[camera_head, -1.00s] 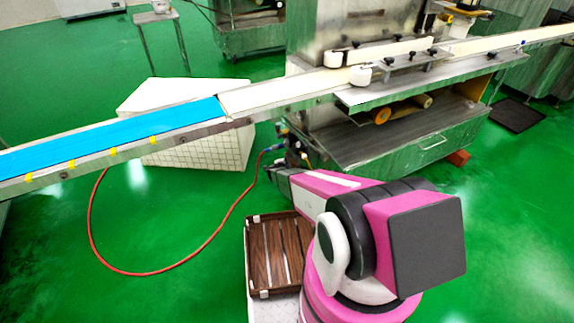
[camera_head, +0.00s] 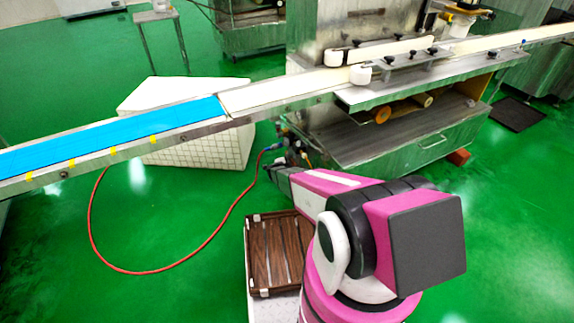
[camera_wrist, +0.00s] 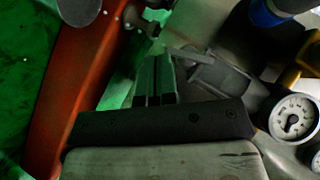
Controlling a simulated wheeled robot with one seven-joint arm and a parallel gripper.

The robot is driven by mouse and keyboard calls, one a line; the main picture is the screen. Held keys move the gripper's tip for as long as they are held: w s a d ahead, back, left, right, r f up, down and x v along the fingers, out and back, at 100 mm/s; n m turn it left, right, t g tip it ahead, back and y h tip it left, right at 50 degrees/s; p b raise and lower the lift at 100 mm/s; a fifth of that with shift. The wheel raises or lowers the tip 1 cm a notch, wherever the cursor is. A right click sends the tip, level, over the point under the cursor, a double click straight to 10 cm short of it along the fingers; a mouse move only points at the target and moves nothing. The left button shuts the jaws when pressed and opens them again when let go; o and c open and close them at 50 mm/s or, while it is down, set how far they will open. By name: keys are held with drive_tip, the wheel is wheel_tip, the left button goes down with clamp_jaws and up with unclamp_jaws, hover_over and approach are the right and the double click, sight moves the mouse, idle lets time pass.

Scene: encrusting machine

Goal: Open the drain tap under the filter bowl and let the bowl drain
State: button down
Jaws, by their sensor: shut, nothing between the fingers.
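My gripper (camera_wrist: 155,72) shows in the wrist view with its two dark fingers side by side, closed and empty. In the head view its end (camera_head: 272,172) is at the lower left corner of the machine, beside the hose fittings. A grey block-like part with a thin arm (camera_wrist: 212,74) lies just right of the fingertips in the wrist view. I cannot tell whether it belongs to the drain tap. A round pressure gauge (camera_wrist: 296,118) is at the right. The filter bowl and the tap cannot be made out clearly in the dark picture.
A blue-collared fitting (camera_wrist: 268,12) and a brass-coloured part (camera_wrist: 290,76) are at the right. A red-orange panel (camera_wrist: 72,90) runs down the left. A red hose (camera_head: 150,272) loops over the floor. The conveyor (camera_head: 270,95) passes above; a slatted brown crate (camera_head: 254,250) sits below.

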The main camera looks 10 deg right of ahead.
drive_tip(key=shift+r, duration=0.7)
drive_tip(key=shift+s+a, duration=0.1)
